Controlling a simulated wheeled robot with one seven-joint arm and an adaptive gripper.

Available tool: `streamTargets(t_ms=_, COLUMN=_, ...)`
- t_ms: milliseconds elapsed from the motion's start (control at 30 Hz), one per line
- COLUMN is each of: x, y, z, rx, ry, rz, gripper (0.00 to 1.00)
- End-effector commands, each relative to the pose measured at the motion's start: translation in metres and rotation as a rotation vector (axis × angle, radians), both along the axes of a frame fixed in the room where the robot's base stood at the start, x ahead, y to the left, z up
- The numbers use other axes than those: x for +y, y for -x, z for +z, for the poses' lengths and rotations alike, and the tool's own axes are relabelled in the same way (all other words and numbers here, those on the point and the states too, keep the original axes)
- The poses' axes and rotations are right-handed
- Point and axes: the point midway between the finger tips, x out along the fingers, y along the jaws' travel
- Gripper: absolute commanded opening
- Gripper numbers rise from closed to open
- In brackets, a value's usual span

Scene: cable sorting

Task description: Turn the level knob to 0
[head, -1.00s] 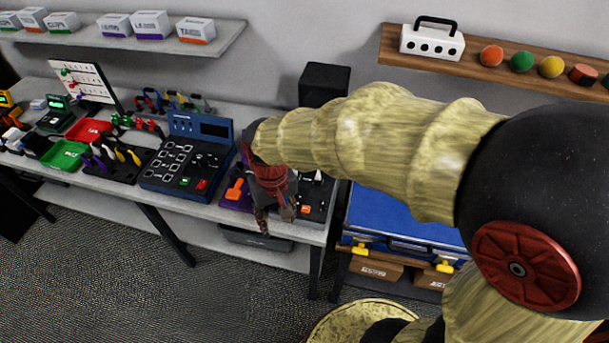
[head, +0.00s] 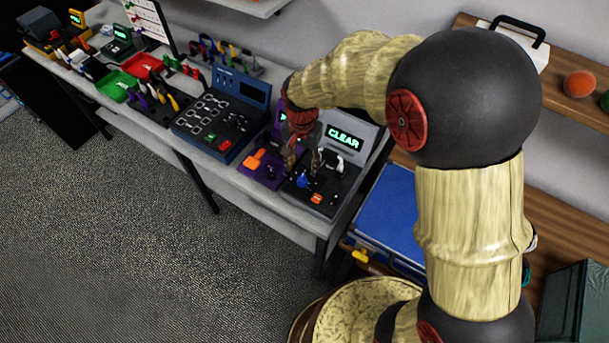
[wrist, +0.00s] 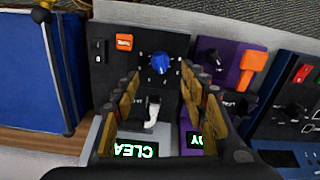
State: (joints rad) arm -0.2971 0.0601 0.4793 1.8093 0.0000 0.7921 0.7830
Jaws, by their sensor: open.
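A blue knob (wrist: 160,62) with small white marks around it stands on a dark panel (wrist: 110,75). I take it to be the level knob; its pointer and setting are too small to read. In the head view the knob (head: 302,180) shows just below my gripper. My gripper (wrist: 161,76) is open and empty, pointing down at the panel. In the wrist view its two fingers frame the knob's near side, left and right; I cannot tell if they touch it. In the head view my gripper (head: 303,158) hangs over the panel's back part.
The same panel has an orange button (wrist: 124,42), a black switch (wrist: 100,50), a white lever (wrist: 152,112) and a display reading CLEAR (head: 345,138). A purple panel with an orange lever (wrist: 252,65) stands beside it. A blue case (head: 385,215) lies past the bench end.

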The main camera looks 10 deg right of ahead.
Motion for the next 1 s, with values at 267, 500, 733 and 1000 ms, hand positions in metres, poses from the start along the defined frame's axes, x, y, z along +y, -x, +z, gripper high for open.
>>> streamTargets(t_ms=267, x=0.0, y=0.001, z=-0.043, rx=0.004, ry=0.001, rz=0.001, gripper=0.43)
streamTargets(t_ms=500, x=0.0, y=0.001, z=-0.069, rx=0.003, ry=0.001, rz=0.002, gripper=0.43)
streamTargets(t_ms=733, x=0.0, y=0.0, z=-0.073, rx=0.001, ry=0.0, rz=0.002, gripper=0.43)
streamTargets(t_ms=1000, x=0.0, y=0.001, z=-0.073, rx=0.001, ry=0.0, rz=0.002, gripper=0.35)
